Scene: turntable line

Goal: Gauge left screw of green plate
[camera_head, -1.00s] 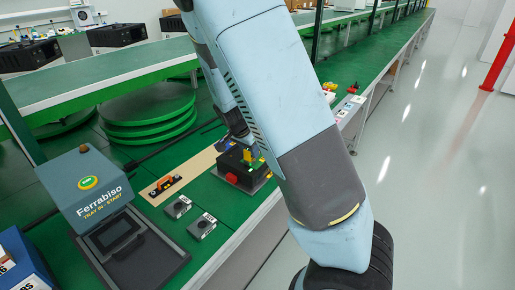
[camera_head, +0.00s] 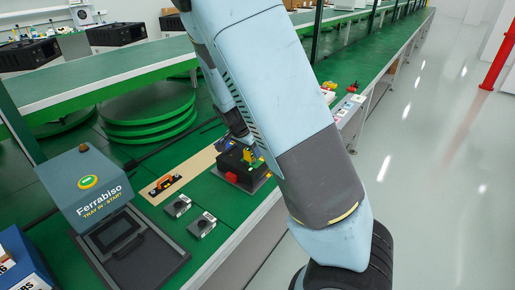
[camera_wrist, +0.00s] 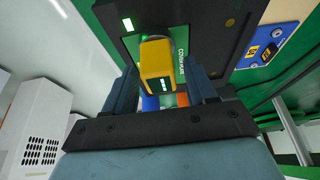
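A black block (camera_head: 238,176) lies on the green line in the head view, partly hidden by my arm. In the wrist view its dark face (camera_wrist: 212,38) fills the top, with a green plate (camera_wrist: 184,48) bearing white lettering. A yellow gauge (camera_wrist: 157,66) with small lit marks sits between the fingers of my gripper (camera_wrist: 164,82), its far end at the green plate. It also shows in the head view (camera_head: 249,155). My gripper looks shut on it. A green glow shows by the gauge's top left. I cannot make out the left screw.
A red piece (camera_head: 231,177) is at the block's front. An orange tool (camera_head: 165,184) lies on a beige board (camera_head: 193,166) to the left. Two small grey boxes (camera_head: 178,206) (camera_head: 202,225) and the tray machine (camera_head: 88,185) stand nearer. Green discs (camera_head: 150,115) are stacked behind.

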